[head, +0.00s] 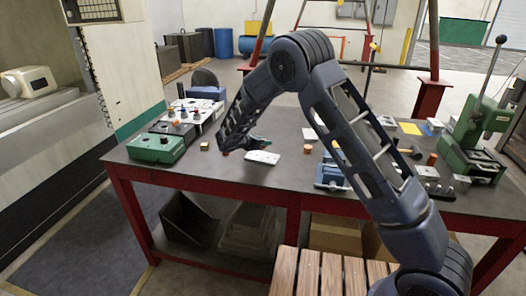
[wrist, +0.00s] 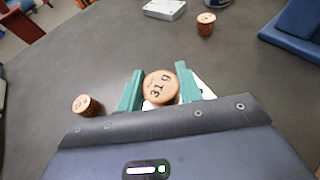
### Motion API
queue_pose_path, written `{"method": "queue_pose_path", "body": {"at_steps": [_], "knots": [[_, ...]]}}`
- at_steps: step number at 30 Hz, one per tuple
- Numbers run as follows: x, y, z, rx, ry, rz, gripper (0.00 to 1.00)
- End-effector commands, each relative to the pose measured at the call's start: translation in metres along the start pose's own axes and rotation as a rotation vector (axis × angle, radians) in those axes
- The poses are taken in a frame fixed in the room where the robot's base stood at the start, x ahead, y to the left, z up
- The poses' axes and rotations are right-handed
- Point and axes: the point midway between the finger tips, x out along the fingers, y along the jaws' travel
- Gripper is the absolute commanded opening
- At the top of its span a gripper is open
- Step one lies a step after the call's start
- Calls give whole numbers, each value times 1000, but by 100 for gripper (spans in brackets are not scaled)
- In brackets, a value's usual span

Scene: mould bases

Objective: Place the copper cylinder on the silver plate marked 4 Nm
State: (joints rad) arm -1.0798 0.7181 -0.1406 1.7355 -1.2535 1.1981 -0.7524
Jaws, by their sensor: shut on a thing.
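My gripper (wrist: 160,88) is shut on a copper cylinder (wrist: 161,86), its two green fingers on either side. The round top shows dark markings that look like "310". A pale plate (wrist: 205,88) shows partly beside and below the right finger; the gripper hides the rest, and no marking can be read. In the head view my gripper (head: 262,145) is low over the table, just above a white-silver plate (head: 262,157). I cannot tell whether the held cylinder touches the plate. Another pale plate (wrist: 164,9) lies farther off in the wrist view.
Other copper cylinders stand on the table, one left of the gripper (wrist: 87,105) and one ahead to the right (wrist: 206,23). A blue vise-like block (head: 330,177), a green box (head: 158,147) and a green press (head: 475,145) also stand on the dark table (head: 200,172).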

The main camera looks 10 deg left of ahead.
Motion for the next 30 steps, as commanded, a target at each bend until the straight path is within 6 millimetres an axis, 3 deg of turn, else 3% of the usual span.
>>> {"method": "queue_pose_path", "body": {"at_steps": [7, 15, 27, 28, 30], "knots": [[5, 0, -13, -1, 0, 0, 2], [18, 0, -43, 0, -1, -1, 2], [20, 0, -47, 1, 0, -1, 2], [20, 0, -47, 0, 0, 0, 41], [20, 0, -47, 0, 0, 0, 55]]}}
